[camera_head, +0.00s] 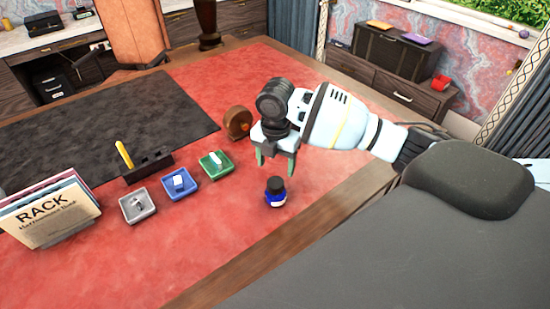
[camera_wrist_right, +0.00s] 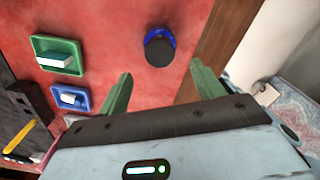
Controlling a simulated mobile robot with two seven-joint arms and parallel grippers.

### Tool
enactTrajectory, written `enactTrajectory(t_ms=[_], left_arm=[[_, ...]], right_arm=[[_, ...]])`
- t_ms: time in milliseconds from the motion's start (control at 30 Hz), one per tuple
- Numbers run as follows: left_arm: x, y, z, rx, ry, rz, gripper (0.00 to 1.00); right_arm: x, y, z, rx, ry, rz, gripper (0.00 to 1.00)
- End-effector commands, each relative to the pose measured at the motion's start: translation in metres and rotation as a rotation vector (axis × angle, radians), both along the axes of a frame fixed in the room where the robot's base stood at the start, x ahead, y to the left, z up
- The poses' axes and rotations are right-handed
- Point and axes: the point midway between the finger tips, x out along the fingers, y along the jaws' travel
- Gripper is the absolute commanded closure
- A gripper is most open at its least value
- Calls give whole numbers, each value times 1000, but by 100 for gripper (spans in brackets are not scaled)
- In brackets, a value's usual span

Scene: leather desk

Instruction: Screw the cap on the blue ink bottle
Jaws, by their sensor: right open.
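The blue ink bottle (camera_head: 275,198) stands upright on the red desk top, near its front right edge. A dark cap (camera_head: 275,184) sits on top of the bottle; I cannot tell how tightly it is on. In the right wrist view the dark cap (camera_wrist_right: 159,51) is seen from above, with the blue bottle (camera_wrist_right: 160,34) showing around it. My right gripper (camera_head: 276,165) is open and empty, pointing down above and behind the bottle, apart from it. Its green fingers (camera_wrist_right: 160,92) are spread wide in the wrist view. My left gripper is not in view.
Grey (camera_head: 138,205), blue (camera_head: 181,184) and green (camera_head: 215,165) trays with small items stand left of the bottle. A brown round object (camera_head: 238,122) is behind them. A pen holder (camera_head: 150,167) and a book rack (camera_head: 50,212) stand further left. The red desk (camera_head: 225,235) around the bottle is clear.

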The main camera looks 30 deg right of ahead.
Motion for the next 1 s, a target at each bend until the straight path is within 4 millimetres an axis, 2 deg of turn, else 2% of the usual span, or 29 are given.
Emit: enactTrajectory(t_ms=[200,433,600,867,1000], left_arm=[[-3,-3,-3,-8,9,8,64],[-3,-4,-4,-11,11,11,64],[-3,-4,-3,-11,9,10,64],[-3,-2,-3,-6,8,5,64],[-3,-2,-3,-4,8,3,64]], right_arm=[[-1,0,-34,0,4,-1,33],[-1,0,-60,0,2,-1,33],[0,0,-67,0,-1,0,33],[0,0,-68,0,-1,0,33],[0,0,-68,0,-1,0,50]])
